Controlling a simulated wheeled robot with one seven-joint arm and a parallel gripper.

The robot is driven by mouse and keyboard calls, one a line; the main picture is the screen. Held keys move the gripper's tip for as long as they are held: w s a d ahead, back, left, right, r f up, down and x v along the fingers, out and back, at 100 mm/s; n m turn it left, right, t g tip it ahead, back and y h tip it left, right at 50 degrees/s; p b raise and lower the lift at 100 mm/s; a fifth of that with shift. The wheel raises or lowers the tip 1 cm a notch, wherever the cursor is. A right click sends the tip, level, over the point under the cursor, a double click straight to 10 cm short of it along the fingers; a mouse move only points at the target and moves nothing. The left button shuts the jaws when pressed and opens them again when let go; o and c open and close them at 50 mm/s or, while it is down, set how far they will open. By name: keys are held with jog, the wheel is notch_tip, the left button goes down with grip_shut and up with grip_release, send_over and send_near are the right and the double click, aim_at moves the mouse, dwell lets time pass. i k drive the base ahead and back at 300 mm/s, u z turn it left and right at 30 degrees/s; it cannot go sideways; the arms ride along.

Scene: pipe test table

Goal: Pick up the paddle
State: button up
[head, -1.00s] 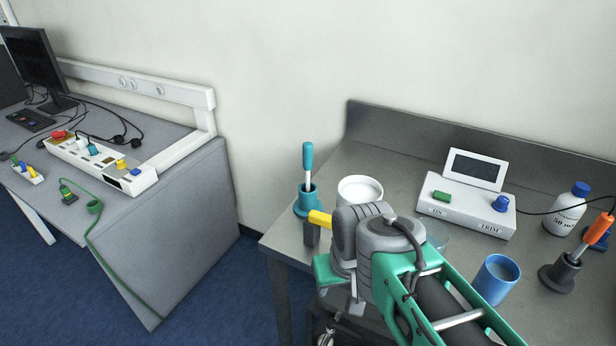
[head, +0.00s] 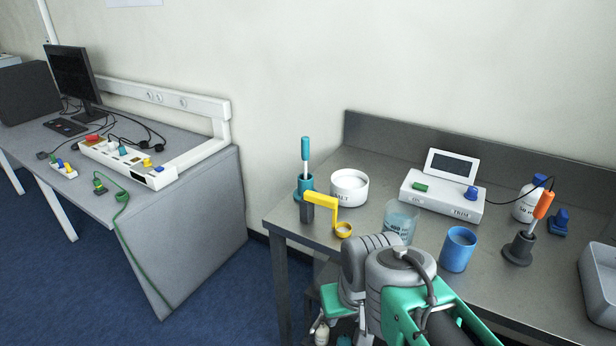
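A teal-handled tool (head: 305,155), which I take to be the paddle, stands upright in a teal holder (head: 304,186) near the left corner of the steel table (head: 300,235). Its lower end is hidden in the holder. My arm reaches up from the bottom of the head view, in front of the table and right of the tool. My gripper does not show clearly; my arm links hide that area or it lies below the picture. Nothing of mine touches the tool.
A yellow scoop (head: 322,196) on a grey block stands close in front of the holder. Right of it are a white salt tub (head: 349,187), a glass beaker (head: 400,222), a blue cup (head: 458,249), a white meter (head: 442,197) and an orange-handled probe (head: 541,206).

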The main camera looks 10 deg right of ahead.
aim_at(305, 141)
jog(key=u, duration=0.6)
jog(key=i, duration=0.55)
jog(key=u, duration=0.9)
jog(key=i, duration=0.8)
jog(key=z, duration=0.05)
